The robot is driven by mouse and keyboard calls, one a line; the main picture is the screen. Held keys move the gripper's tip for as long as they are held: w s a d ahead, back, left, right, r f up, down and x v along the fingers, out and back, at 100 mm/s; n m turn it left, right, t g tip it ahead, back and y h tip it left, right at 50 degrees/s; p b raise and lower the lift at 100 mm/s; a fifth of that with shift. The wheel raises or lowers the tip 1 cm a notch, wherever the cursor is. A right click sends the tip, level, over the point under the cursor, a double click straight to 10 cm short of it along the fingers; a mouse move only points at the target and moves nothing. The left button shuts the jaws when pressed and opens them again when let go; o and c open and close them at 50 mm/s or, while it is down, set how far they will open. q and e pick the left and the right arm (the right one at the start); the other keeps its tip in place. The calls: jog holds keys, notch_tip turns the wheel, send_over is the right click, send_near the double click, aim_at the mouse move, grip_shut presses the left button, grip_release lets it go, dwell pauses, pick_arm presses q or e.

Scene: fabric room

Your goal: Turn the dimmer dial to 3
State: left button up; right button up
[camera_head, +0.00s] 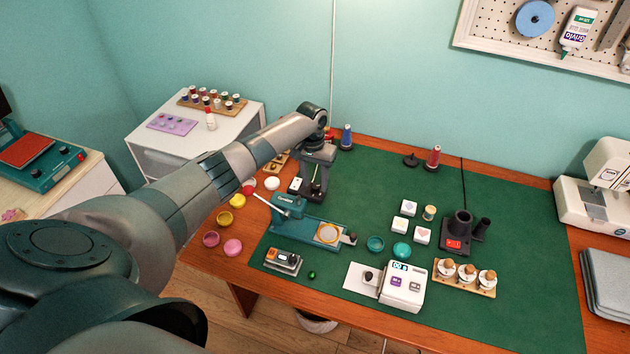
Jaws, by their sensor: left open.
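My left arm reaches in from the left across the picture, and my left gripper (312,188) hangs down at its end over the back left of the green mat. It is open; its fingers are small and partly hidden by its own body. I cannot tell for sure which thing is the dimmer dial. A small grey box with a dark, orange-marked face (283,260) sits at the mat's front left, apart from my gripper. Its details and any numbers are too small to read. My right gripper is not in view.
A teal press (292,232) stands just in front of my left gripper. A white device with a display (402,287), a rack of corked jars (465,278) and a dark holder (458,232) stand to the right. Small coloured pots lie left. The right part of the mat (530,290) is clear.

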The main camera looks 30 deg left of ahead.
pick_arm(q)
jog(key=shift+f, duration=0.5)
grip_shut()
